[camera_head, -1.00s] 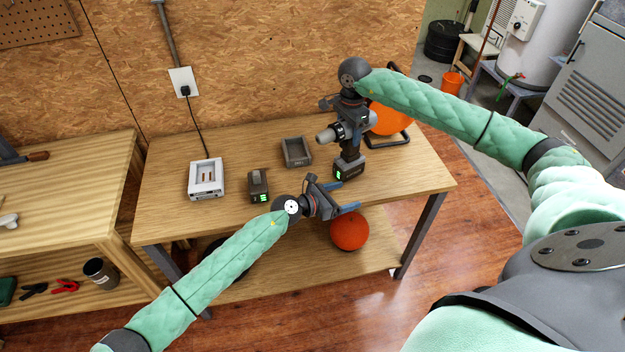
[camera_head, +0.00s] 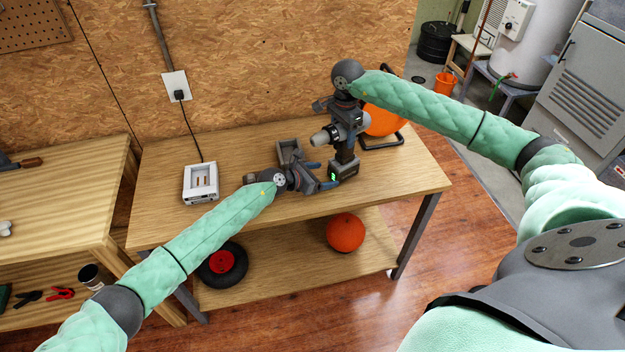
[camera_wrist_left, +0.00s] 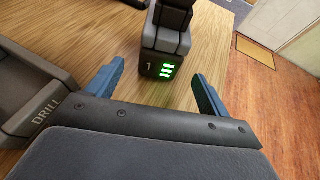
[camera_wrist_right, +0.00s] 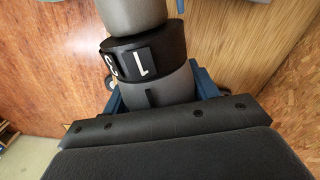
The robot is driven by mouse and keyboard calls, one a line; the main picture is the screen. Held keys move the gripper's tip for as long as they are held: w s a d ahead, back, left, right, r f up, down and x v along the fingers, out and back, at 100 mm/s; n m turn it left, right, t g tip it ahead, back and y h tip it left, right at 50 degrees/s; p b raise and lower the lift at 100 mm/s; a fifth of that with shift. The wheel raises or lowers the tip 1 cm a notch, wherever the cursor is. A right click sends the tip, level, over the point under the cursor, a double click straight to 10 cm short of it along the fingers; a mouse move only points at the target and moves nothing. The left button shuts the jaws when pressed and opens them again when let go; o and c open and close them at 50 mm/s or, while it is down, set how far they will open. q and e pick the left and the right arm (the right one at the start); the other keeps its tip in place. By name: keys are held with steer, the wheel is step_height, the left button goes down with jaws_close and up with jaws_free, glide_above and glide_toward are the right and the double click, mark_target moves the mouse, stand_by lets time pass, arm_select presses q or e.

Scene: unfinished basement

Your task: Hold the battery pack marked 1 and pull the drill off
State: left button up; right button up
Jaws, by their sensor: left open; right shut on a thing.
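The grey drill (camera_head: 348,122) stands upright on the table. The battery pack (camera_head: 343,168) at its foot has a lit green display and shows the number 1 in the left wrist view (camera_wrist_left: 156,66). My right gripper (camera_head: 346,108) is shut on the drill body from above; the right wrist view shows the body (camera_wrist_right: 150,75) between its blue fingers. My left gripper (camera_head: 322,175) is open, low over the table, with its fingers pointing at the pack. In the left wrist view the pack lies ahead between the fingertips, with gaps on both sides.
A dark tray (camera_head: 289,150) lies behind my left gripper; its DRILL label (camera_wrist_left: 46,113) shows in the left wrist view. A white charger (camera_head: 200,184) stands at the table's left. An orange object (camera_head: 384,120) with a dark frame is behind the drill. The table's right end is clear.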

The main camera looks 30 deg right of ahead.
mark_target(333, 168)
arm_select(q)
steer(key=d, duration=0.6)
steer(key=shift+w, duration=0.3)
steer(key=shift+w+d+f, duration=0.1)
steer(key=shift+d+f, duration=0.15)
steer(key=shift+d, duration=0.45)
steer(key=c, duration=1.4)
steer(key=o, duration=0.5)
steer(key=shift+c, duration=1.3)
arm_select(e)
steer(key=o, duration=1.1)
steer(key=c, duration=0.6)
